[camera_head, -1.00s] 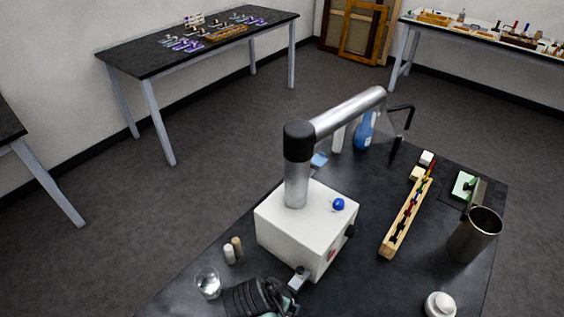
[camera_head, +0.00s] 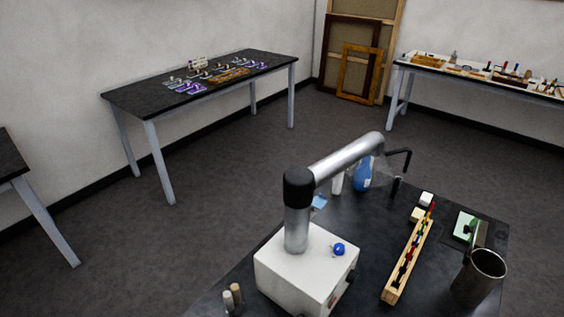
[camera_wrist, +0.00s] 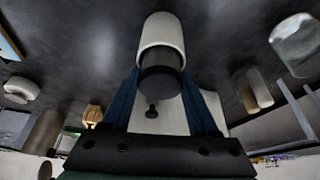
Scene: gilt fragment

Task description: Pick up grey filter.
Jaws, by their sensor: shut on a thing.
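In the wrist view, a pale grey cylinder with a dark near end, taken as the grey filter (camera_wrist: 162,38), sits between the blue fingers of my gripper (camera_wrist: 162,82). The gripper is shut on it, one finger on each side. The fingers hide part of its sides. Whether its far end touches the dark tabletop cannot be told. Neither the gripper nor the filter shows in the head view.
A white box with a metal arm (camera_head: 305,265) stands on the dark table (camera_head: 372,235). A wooden rack (camera_head: 408,262), a metal cup (camera_head: 478,277) and a blue bottle (camera_head: 362,175) are near it. Two small pale cylinders (camera_wrist: 254,91) and a glass (camera_wrist: 296,42) show right in the wrist view.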

